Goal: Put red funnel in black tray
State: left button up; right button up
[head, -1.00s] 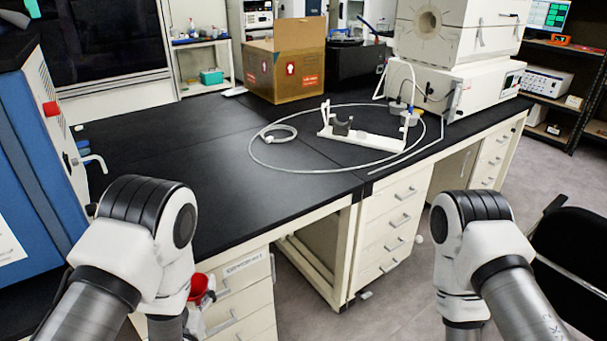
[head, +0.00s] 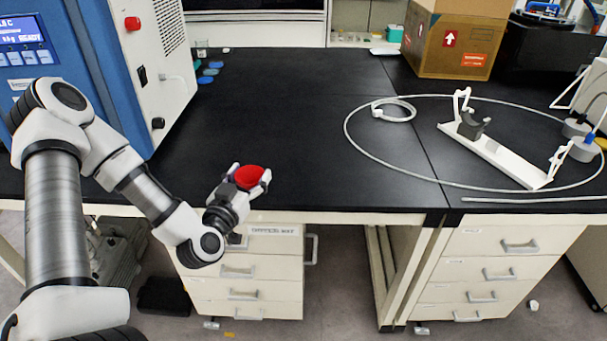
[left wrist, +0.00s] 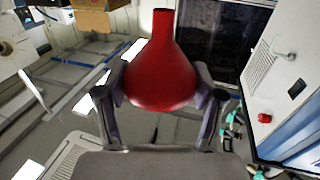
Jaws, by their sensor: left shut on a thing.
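The red funnel (head: 249,175) is held by my left gripper (head: 250,181) above the front edge of the black bench top, its wide mouth facing up in the head view. In the left wrist view the funnel (left wrist: 162,62) sits between the two fingers of the left gripper (left wrist: 165,95), which are shut on its sides, with its narrow spout pointing away from the palm. I cannot make out a black tray in either view. My right gripper is out of view.
The bench top (head: 290,130) is largely clear in the middle. A blue and white machine (head: 90,60) stands at left, with small coloured caps (head: 208,72) beside it. A white stand (head: 495,155) within looped tubing (head: 375,165) lies at right. A cardboard box (head: 455,40) is behind.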

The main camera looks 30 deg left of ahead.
pick_arm(q)
jog(key=shift+s+a, duration=0.15)
jog(key=shift+s, duration=0.15)
jog(key=shift+w, duration=0.15)
jog(key=w+d+b, duration=0.1)
jog(key=w, duration=0.4)
jog(key=w+d+f+b, duration=0.1)
jog(key=w+d, duration=0.1)
jog(key=w, duration=0.3)
jog(key=w+d+b, duration=0.1)
jog(key=w+d, duration=0.1)
jog(key=w, duration=0.3)
jog(key=shift+f, duration=0.2)
notch_tip(320, 180, down, 3)
jog(key=shift+f, duration=0.2)
jog(key=shift+w, duration=0.1)
jog(key=shift+f, duration=0.1)
jog(key=shift+f+b, duration=0.15)
jog(key=shift+b, duration=0.25)
jog(key=o, duration=0.9)
